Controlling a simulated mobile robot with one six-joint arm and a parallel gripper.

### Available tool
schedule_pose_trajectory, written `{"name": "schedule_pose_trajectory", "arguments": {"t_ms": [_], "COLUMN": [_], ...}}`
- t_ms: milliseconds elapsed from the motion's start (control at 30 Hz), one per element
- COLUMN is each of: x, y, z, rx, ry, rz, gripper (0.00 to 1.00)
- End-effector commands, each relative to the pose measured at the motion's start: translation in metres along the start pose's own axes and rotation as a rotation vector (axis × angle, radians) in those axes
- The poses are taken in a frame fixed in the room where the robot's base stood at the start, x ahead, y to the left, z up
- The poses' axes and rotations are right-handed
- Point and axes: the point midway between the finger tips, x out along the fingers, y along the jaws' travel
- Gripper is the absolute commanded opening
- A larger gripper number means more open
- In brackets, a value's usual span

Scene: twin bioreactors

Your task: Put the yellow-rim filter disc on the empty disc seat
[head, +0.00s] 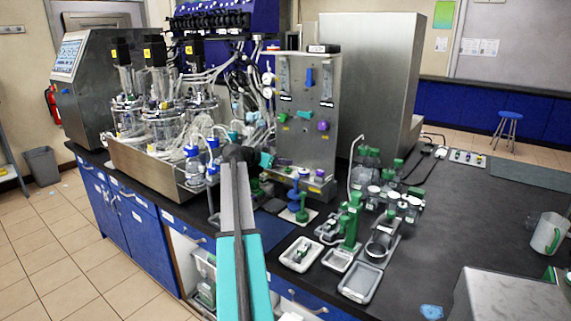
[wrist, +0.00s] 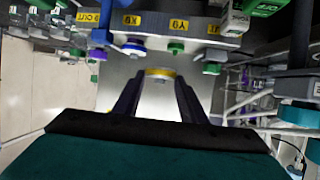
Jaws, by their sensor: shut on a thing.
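The yellow-rim filter disc (wrist: 160,73) shows in the wrist view as a pale disc with a yellow edge. It sits between the two fingertips of my gripper (wrist: 160,83), which is shut on it. In the head view my gripper (head: 264,159) is at the lower left of the upright metal panel (head: 306,155), mostly hidden by my arm. The disc cannot be made out there. I cannot tell which spot is the empty disc seat in either view.
In the wrist view, a labelled metal block (wrist: 160,24) with a blue fitting (wrist: 133,45) and a green fitting (wrist: 176,47) lies just beyond the fingertips. Glass vessels (head: 165,120) stand left of my arm. Trays (head: 360,282) and green-capped bottles crowd the bench to the right.

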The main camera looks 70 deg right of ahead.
Motion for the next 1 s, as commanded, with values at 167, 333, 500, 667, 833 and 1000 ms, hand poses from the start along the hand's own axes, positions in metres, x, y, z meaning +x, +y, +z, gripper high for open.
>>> {"name": "schedule_pose_trajectory", "arguments": {"t_ms": [167,333,500,667,833,1000], "x": [0.021,0.038,0.047,0.048,0.048,0.05], "y": [-0.013,-0.02,-0.024,-0.024,-0.023,-0.023], "z": [-0.008,-0.013,-0.015,-0.014,-0.014,-0.008], "rx": [0.0,-0.001,0.0,0.0,0.0,-0.001], "ry": [0.0,0.0,0.0,0.0,0.0,-0.001], "rz": [0.0,0.002,0.001,0.0,0.001,0.001], "gripper": [0.17,0.17,0.17,0.17,0.17,0.17]}}
